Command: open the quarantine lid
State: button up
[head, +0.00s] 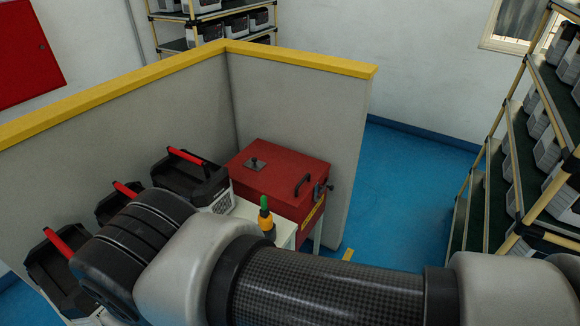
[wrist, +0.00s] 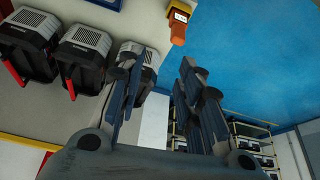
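The quarantine box is a red box (head: 282,180) in the corner of a low partition in the head view. Its red lid (head: 290,168) looks shut and flat. The lid carries a dark handle (head: 302,185) near its right edge and a small black knob fitting (head: 255,163) on top. A dark latch-like part (head: 322,189) sits at the right side. In the wrist view my gripper (wrist: 162,72) is open, its two fingers wide apart with nothing between them. The gripper is not visible in the head view, and I cannot make out the lid in the wrist view.
Several black-and-grey units with red handles (head: 190,178) stand in a row left of the box. A green-and-orange signal-like object (head: 265,215) stands in front of it. A yellow-topped partition (head: 300,110) encloses the corner. Racks (head: 520,150) stand right; blue floor (head: 410,180) is clear between.

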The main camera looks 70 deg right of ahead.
aim_at(288, 176)
jog(key=z, duration=2.05)
jog(key=i+l, duration=0.15)
jog(key=i, duration=0.25)
jog(key=i+l, duration=0.2)
jog(key=i, duration=0.2)
jog(key=i+l, duration=0.15)
jog(key=i, duration=0.25)
jog(key=k+l+z, duration=0.05)
